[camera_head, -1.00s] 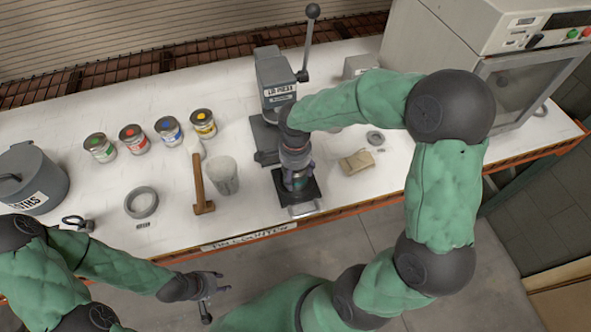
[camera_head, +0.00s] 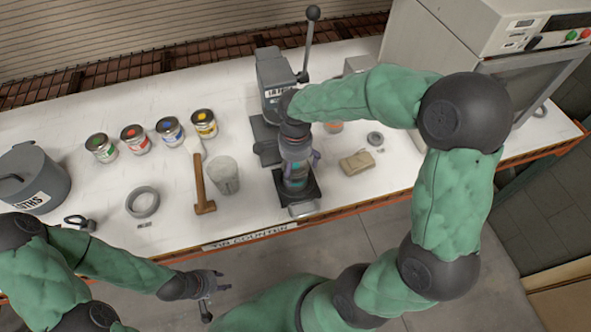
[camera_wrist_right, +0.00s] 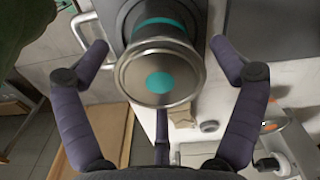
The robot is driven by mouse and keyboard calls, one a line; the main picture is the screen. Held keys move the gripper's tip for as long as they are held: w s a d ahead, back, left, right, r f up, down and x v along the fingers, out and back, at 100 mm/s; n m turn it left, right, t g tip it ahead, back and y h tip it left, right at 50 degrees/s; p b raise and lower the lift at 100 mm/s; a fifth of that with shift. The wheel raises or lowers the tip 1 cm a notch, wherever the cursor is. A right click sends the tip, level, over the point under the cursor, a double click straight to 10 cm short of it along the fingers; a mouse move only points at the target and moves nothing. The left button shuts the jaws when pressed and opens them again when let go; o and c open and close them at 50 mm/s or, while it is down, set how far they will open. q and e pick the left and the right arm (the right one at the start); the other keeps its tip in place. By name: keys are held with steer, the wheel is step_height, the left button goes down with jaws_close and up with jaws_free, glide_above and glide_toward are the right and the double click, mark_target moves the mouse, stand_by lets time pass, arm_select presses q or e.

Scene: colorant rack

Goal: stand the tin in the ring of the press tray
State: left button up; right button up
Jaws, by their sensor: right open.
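The tin has a metal lid with a teal dot and a teal band (camera_wrist_right: 160,75). In the head view it (camera_head: 295,184) stands upright over the dark press tray (camera_head: 314,188), partly hidden by my right gripper. My right gripper (camera_head: 298,165) is above and around it; in the right wrist view its fingers (camera_wrist_right: 160,50) are spread on both sides, with gaps to the tin. The ring is hidden under the tin, so I cannot see exactly how its base sits. My left gripper (camera_head: 210,284) hangs in front of the counter, away from everything; its fingers are too small to judge.
The press (camera_head: 275,82) with its lever stands behind the tray. A tan block (camera_head: 357,162) lies right of the tray.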

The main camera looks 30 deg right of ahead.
step_height(320, 180, up, 8)
steer(key=shift+r+p, duration=0.1)
steer(key=shift+p, duration=0.5)
stand_by(0.9)
